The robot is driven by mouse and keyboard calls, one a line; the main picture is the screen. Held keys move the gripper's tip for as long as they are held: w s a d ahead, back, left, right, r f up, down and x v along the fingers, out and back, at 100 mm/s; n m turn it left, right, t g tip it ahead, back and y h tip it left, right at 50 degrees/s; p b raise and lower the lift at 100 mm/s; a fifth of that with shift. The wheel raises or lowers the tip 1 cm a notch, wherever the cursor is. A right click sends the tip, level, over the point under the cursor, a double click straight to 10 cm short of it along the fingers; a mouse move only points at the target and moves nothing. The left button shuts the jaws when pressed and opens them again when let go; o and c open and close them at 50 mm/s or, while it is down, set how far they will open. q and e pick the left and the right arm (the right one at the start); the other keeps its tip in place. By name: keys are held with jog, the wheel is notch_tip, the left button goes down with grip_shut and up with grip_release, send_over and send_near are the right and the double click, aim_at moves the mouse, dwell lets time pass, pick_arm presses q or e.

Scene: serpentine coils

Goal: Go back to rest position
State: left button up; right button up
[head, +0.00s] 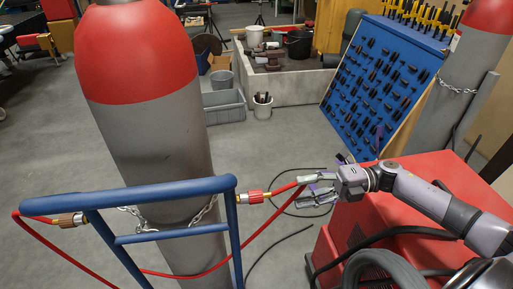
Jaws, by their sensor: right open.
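My right gripper (318,188) is at the right of centre in the head view, above the front edge of a red machine. Its arm comes in from the right. Its fingers are apart, near a red hose (285,189) that runs from a fitting on the blue trolley handle; I cannot tell whether they touch. My left gripper is not in view.
A grey gas cylinder (150,140) with a red top stands chained in the blue trolley (158,192). The red machine (440,175) is at the right, with black hoses on it. A blue tool board (375,85) and grey crate (224,105) stand behind.

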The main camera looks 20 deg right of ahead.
jog(key=w+a+f+m+t+h, duration=0.3)
jog(key=w+a+m+t+h, duration=0.3)
jog(key=m+t, duration=0.55)
notch_tip(320, 180, down, 7)
jog(key=d+m+h, duration=0.2)
jog(key=m+h, duration=0.7)
jog(key=m, duration=0.2)
jog(key=s+a+f+m+g+h, duration=0.1)
jog(key=s+a+f+m+g, duration=0.2)
jog(key=s, duration=0.4)
jog(key=s+a+f+m+g, duration=0.1)
jog(key=s+f+m+g, duration=0.2)
jog(key=s+g, duration=0.3)
jog(key=s+a+f+m+g+h, duration=0.1)
jog(key=s+a+f+m+g, duration=0.2)
jog(key=s, duration=0.6)
notch_tip(320, 180, down, 24)
jog(key=d+g, duration=0.1)
jog(key=g, duration=0.1)
jog(key=s+d+f, duration=0.3)
jog(key=s+f, duration=1.4)
jog(key=shift+s+f+n+g, duration=0.35)
jog(key=shift+s+g, duration=0.05)
jog(key=shift+g, duration=0.05)
